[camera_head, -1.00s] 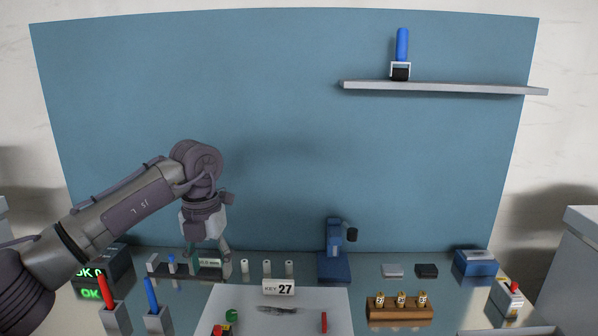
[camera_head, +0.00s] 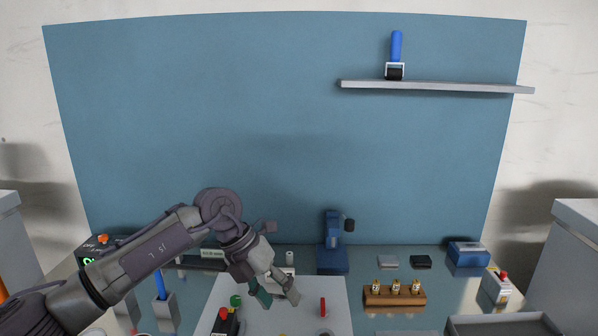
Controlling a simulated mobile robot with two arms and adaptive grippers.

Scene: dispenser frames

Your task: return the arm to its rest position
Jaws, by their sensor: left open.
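My left arm comes in from the lower left, and my left gripper (camera_head: 278,296) hangs over the white board (camera_head: 292,318) in the lower middle. Its two fingers are apart, and I see nothing held between them. I cannot tell how high the fingertips are above the board. My right gripper is not in view.
A wooden holder (camera_head: 394,297), a grey tray (camera_head: 500,328) and a red-button box (camera_head: 497,288) are right. A shelf (camera_head: 430,86) juts out above.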

